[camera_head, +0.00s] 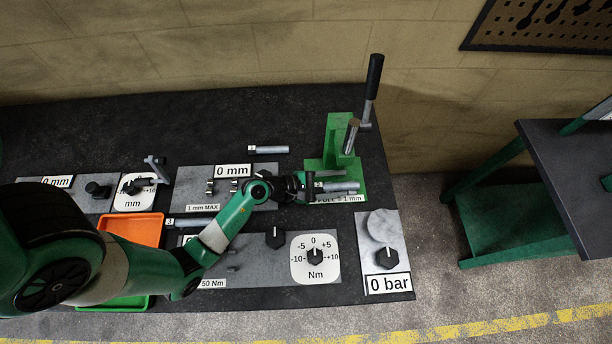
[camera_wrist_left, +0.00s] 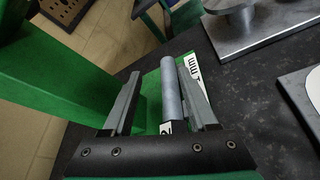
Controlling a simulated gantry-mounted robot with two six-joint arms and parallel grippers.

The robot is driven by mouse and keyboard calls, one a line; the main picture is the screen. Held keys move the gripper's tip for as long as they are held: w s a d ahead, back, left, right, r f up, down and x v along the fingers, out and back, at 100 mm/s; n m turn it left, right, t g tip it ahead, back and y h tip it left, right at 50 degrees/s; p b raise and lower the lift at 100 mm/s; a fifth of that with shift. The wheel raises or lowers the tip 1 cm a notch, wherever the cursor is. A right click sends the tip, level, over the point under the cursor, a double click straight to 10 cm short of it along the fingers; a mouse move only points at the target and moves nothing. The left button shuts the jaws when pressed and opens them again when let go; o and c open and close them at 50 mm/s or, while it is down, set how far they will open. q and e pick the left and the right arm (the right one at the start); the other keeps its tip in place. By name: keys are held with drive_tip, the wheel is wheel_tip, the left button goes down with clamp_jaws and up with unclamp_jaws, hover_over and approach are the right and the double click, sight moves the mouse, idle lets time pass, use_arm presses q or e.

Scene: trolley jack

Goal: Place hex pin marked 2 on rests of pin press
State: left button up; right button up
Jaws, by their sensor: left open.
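The green pin press (camera_head: 336,150) stands at the right end of the dark bench. A grey hex pin (camera_head: 342,186) lies over its green base, just above the white label. In the left wrist view the hex pin (camera_wrist_left: 171,92) lies between my open fingers, with gaps to both, and a white tag reading 2 shows at its near end. My left gripper (camera_head: 317,186) is open around the pin at the press; it also shows in the wrist view (camera_wrist_left: 160,72). The rests are hidden, so I cannot tell how the pin is supported. My right gripper is not in view.
Another pin (camera_head: 268,149) lies behind the 0 mm gauge plate, and one (camera_head: 190,222) lies near the orange tray (camera_head: 131,229). The press lever (camera_head: 372,85) rises at the back. A 0 bar plate (camera_head: 383,251) and an Nm dial (camera_head: 315,258) are in front.

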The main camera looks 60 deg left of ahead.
use_arm(q)
drive_tip(key=p+v, duration=0.1)
drive_tip(key=v, duration=1)
drive_tip(key=shift+s, duration=0.4)
drive_tip(key=shift+r, duration=0.15)
